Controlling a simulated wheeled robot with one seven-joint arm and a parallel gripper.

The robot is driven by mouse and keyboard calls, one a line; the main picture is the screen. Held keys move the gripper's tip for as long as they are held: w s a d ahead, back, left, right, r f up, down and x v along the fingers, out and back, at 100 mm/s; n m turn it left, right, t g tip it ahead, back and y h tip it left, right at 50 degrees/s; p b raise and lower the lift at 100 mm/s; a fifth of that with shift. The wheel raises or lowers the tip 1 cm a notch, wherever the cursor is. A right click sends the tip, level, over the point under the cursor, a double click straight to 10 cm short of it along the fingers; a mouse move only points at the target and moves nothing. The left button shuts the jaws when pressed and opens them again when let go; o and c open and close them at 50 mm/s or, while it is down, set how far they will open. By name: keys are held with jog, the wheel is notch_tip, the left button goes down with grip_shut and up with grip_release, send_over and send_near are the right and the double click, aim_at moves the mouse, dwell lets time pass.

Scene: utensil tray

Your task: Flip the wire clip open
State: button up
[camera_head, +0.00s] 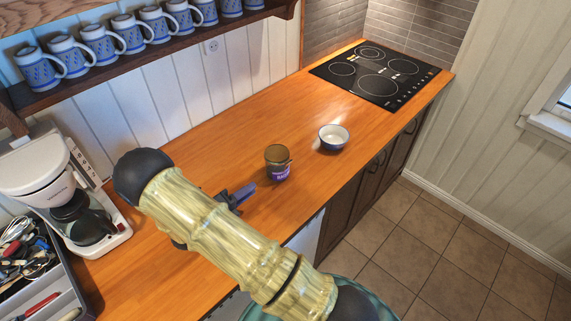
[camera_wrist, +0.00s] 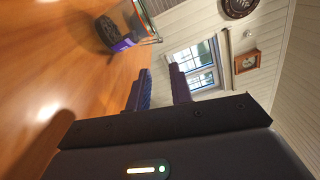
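A glass jar (camera_head: 278,164) with a brownish top and a purple label stands upright on the wooden counter. In the wrist view the jar (camera_wrist: 122,30) is at the upper left, partly cut off by the frame edge. A thin wire clip (camera_wrist: 147,22) shows along its lid end there; its exact position is too small to tell. My gripper (camera_head: 243,193) is just left of the jar in the head view, apart from it. In the wrist view its two dark purple fingers (camera_wrist: 160,84) are spread with nothing between them.
A small blue and white bowl (camera_head: 334,138) stands right of the jar. A black cooktop (camera_head: 375,75) is at the back. A coffee maker (camera_head: 65,190) and a utensil tray (camera_head: 62,306) are at the left. The counter (camera_head: 225,140) behind the jar is clear.

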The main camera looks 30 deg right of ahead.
aim_at(289, 163)
jog(key=p+x, duration=0.5)
jog(key=x, duration=1)
jog(key=shift+w, duration=0.1)
jog(key=shift+c, duration=0.4)
grip_shut()
